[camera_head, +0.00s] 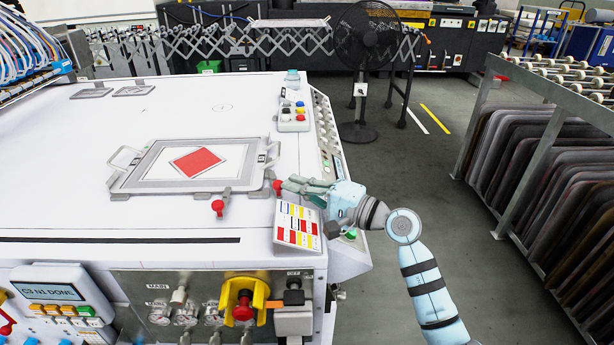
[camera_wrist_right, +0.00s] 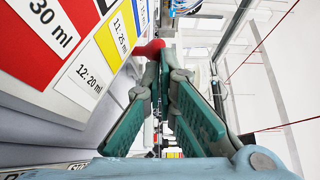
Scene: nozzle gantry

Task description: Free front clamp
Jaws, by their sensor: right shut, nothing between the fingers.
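A grey frame (camera_head: 130,182) with handles lies on the white machine top, holding a white sheet with a red patch. A grey clamp with a red knob (camera_head: 218,206) sits at the frame's front edge. A second red knob (camera_head: 277,188) shows by the front right corner. My right gripper (camera_head: 287,186) is shut and empty, its fingertips just right of that second knob. In the right wrist view a red knob (camera_wrist_right: 151,49) is close beside the fingertips (camera_wrist_right: 166,72); I cannot tell whether they touch. My left gripper is not in view.
A colour-coded label board (camera_head: 298,225) stands just below my right gripper, close to its fingers. A small button box (camera_head: 294,118) is behind. A control panel with a red emergency knob (camera_head: 243,306) is on the front face.

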